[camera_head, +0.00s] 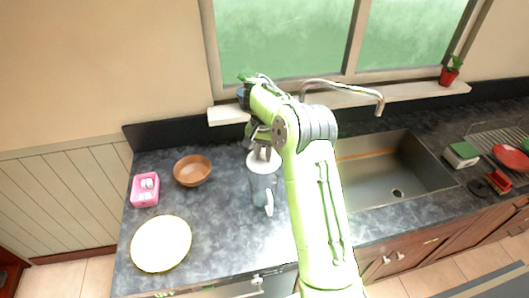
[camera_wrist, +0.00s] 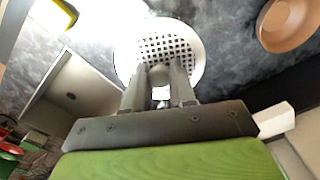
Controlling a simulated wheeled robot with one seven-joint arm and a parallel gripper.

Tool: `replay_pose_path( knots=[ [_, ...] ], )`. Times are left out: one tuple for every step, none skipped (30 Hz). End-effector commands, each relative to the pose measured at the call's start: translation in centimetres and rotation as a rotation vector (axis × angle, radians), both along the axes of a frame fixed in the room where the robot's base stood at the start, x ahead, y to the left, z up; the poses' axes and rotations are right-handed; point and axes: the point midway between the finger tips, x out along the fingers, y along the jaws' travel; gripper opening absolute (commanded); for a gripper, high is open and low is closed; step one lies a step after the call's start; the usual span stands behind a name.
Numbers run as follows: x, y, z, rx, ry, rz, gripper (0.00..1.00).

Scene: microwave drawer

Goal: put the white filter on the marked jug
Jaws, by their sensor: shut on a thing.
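The white filter (camera_head: 263,162) is a round piece at the top of the clear jug (camera_head: 262,187). In the wrist view the filter (camera_wrist: 165,42) shows as a white disc with a grid of dark holes. The jug stands on the counter with its pale handle towards the front; no mark on it can be made out. My gripper (camera_head: 264,152) is shut on the filter from above, and its two fingers also show in the wrist view (camera_wrist: 162,88). Whether the filter rests on the jug's rim or hovers just over it, I cannot tell.
A brown bowl (camera_head: 192,170), a pink box (camera_head: 145,189) and a pale yellow plate (camera_head: 161,243) are left of the jug. The sink (camera_head: 385,170) with its tap (camera_head: 345,88) is at the right. Dark counter lies bare between bowl and jug.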

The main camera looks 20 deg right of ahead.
Motion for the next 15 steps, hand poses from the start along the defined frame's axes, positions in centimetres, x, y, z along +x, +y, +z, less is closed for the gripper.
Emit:
replay_pose_path(
  knots=[
    [0.0, 0.0, -0.6, 0.001, 0.001, 0.000, 0.00],
    [0.0, 0.0, -0.9, 0.001, 0.001, 0.000, 0.00],
    [0.0, 0.0, -1.3, 0.001, 0.002, 0.000, 0.00],
    [0.0, 0.0, -1.6, 0.001, 0.002, 0.000, 0.00],
    [0.0, 0.0, -2.0, 0.001, 0.002, 0.000, 0.00],
    [0.0, 0.0, -2.5, 0.001, 0.002, 0.000, 0.00],
    [0.0, 0.0, -2.8, 0.001, 0.002, -0.001, 0.00],
    [0.0, 0.0, -3.2, 0.000, 0.001, -0.001, 0.00],
    [0.0, 0.0, -3.7, 0.000, 0.001, -0.001, 0.00],
    [0.0, -0.1, -4.1, 0.000, 0.001, -0.001, 0.00],
    [0.0, -0.1, -4.4, 0.000, 0.001, -0.001, 0.00],
    [0.0, -0.1, -4.9, 0.000, 0.001, -0.001, 0.00],
    [0.0, -0.1, -5.2, 0.001, 0.001, 0.000, 0.00],
    [0.0, 0.0, -5.4, 0.001, 0.001, 0.000, 0.00],
    [0.0, 0.0, -5.7, 0.001, 0.001, -0.001, 0.00]
  ],
)
